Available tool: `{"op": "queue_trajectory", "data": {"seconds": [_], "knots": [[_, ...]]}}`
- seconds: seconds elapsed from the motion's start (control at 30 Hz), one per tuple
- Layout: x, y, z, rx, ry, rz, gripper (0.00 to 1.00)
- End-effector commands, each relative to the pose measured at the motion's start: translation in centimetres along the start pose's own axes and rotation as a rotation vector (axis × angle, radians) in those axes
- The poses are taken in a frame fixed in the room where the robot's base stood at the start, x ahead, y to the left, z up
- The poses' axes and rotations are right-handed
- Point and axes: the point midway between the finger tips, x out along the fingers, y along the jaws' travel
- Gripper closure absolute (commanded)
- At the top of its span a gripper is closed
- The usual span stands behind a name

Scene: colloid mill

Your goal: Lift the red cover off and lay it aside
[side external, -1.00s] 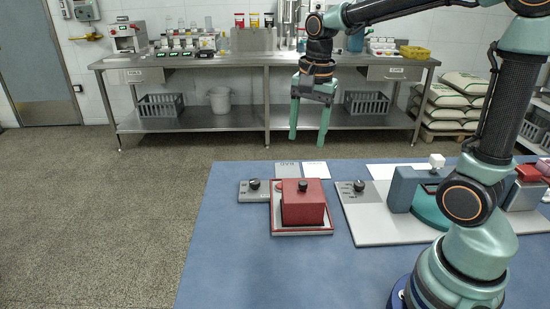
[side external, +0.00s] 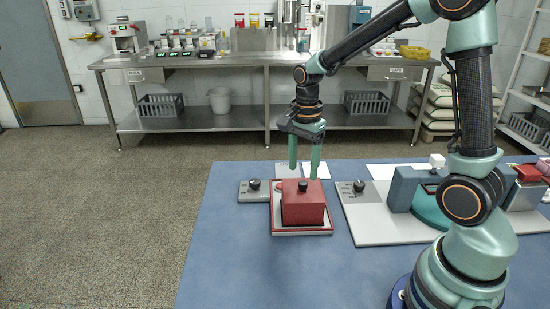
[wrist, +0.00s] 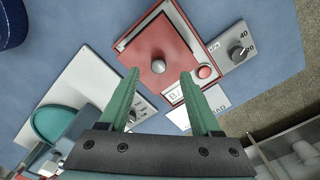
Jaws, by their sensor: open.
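The red cover (side external: 303,207) is a boxy red lid with a dark round knob (side external: 303,186) on top. It sits on a red-edged pale base plate (side external: 302,233) on the blue table. In the wrist view the cover (wrist: 172,43) shows from above, with its grey knob (wrist: 158,66) beyond my fingertips. My gripper (side external: 304,172) is open and empty. Its green fingers point down just above and behind the knob, apart from it as far as I can tell. In the wrist view my gripper (wrist: 157,76) has its fingertips spread on either side below the knob.
A red button (wrist: 204,72) sits beside the cover. A grey dial box (side external: 256,190) stands left of the base. A pale panel with a teal and blue machine (side external: 405,188) stands to the right. White cards (side external: 316,170) lie behind. The table's front left is clear.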

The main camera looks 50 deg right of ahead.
Motion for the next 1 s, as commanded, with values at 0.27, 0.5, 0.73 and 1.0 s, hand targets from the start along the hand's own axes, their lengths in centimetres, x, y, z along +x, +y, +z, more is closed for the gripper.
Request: {"op": "queue_trajectory", "data": {"seconds": [0.27,0.5,0.73,1.0], "knots": [[3.8,0.3,-0.1,0.0,-0.001,0.004,0.35],[4.1,0.2,-0.1,0.0,0.0,0.0,0.35],[4.1,0.2,-0.1,0.0,0.0,0.0,1.0],[4.1,0.2,-0.2,0.0,0.0,0.0,1.0]]}}
